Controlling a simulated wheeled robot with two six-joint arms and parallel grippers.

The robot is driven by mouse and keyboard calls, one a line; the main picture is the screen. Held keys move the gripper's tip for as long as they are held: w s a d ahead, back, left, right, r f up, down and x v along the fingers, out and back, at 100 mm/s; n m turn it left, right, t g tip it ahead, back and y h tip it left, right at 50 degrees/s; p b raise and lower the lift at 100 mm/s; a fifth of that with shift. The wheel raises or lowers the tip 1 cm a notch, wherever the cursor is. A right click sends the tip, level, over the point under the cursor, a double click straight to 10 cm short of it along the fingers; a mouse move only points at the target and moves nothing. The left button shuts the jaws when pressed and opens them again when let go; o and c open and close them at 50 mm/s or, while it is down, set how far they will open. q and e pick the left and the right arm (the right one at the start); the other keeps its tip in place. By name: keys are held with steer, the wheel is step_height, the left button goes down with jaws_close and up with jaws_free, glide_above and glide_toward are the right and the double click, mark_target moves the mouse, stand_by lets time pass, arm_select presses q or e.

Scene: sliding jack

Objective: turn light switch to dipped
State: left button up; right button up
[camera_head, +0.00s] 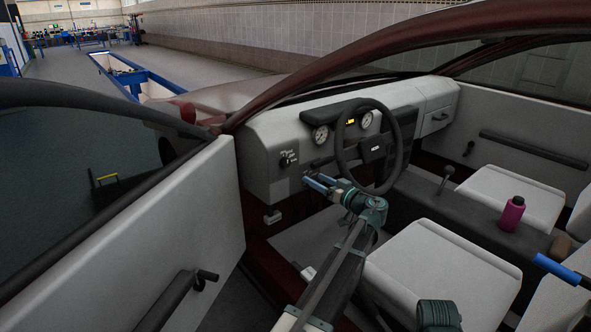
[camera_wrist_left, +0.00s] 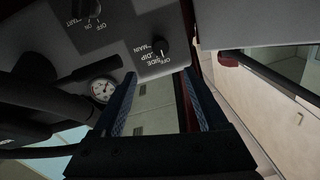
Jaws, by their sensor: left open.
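The light switch (camera_head: 287,158) is a small black knob on the grey dashboard, left of the gauges. In the left wrist view the knob (camera_wrist_left: 160,47) shows with upside-down labels OFF, SIDE, DIP and MAIN beside it. I cannot tell which label it points at. My left gripper (camera_head: 308,181) is open and empty, below and right of the switch in the head view. In the left wrist view its two blue fingers (camera_wrist_left: 160,82) stand apart, with the knob beyond their tips.
The steering wheel (camera_head: 372,147) stands just right of my left gripper. The open door (camera_head: 130,235) is on the left. A start switch (camera_wrist_left: 92,8) shows in the left wrist view. A pink bottle (camera_head: 512,213) stands between the seats.

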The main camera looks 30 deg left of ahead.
mark_target(288, 164)
arm_select(q)
steer(key=x, duration=1.3)
steer(key=shift+a, duration=0.25)
jaws_close()
